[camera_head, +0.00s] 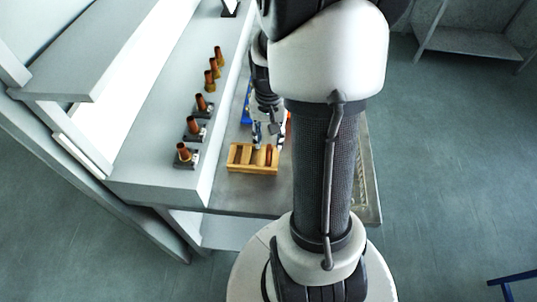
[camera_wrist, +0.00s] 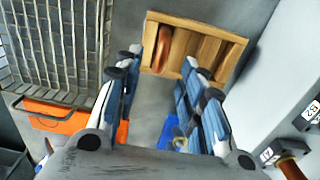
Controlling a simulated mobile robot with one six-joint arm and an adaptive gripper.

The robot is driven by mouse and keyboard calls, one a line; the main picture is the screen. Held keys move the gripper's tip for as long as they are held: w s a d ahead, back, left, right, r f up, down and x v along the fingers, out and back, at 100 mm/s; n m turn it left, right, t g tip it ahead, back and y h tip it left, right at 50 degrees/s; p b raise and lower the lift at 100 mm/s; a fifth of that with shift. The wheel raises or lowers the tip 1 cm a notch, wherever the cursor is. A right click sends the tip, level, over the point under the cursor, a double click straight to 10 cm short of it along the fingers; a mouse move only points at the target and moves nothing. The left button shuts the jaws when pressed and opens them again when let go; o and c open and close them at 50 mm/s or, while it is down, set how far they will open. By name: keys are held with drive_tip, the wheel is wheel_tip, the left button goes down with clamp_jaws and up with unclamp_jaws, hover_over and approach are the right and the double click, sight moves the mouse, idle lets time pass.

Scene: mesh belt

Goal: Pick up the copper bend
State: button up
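A wooden slotted tray (camera_head: 238,168) sits on the grey bench, and it also shows at the top of the wrist view (camera_wrist: 215,62). A curved reddish-copper piece, which looks like the copper bend (camera_wrist: 161,49), lies in a slot near one end of the tray; it shows small in the head view (camera_head: 268,155). My gripper (camera_head: 267,140) hangs above the far side of the tray. In the wrist view my gripper (camera_wrist: 162,58) is open and empty, its two fingers apart on either side of the copper piece's line. Their height above the tray is hard to judge.
A wire mesh (camera_wrist: 55,40) lies left in the wrist view. An orange item (camera_wrist: 56,117) and a blue item (camera_wrist: 170,133) lie near my gripper. Several copper-coloured pieces on dark stands (camera_head: 183,152) line the raised grey shelf (camera_head: 150,120) beside the bench.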

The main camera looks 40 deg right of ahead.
sight(269, 148)
drive_tip(key=f, duration=0.1)
drive_tip(key=f+b, duration=0.1)
drive_tip(key=f, duration=0.1)
drive_tip(key=f+b, duration=0.1)
drive_tip(key=shift+s+a+f, duration=0.25)
drive_tip(key=shift+s+a, duration=0.05)
drive_tip(key=shift+f, duration=0.3)
drive_tip(key=shift+c, duration=0.2)
clamp_jaws()
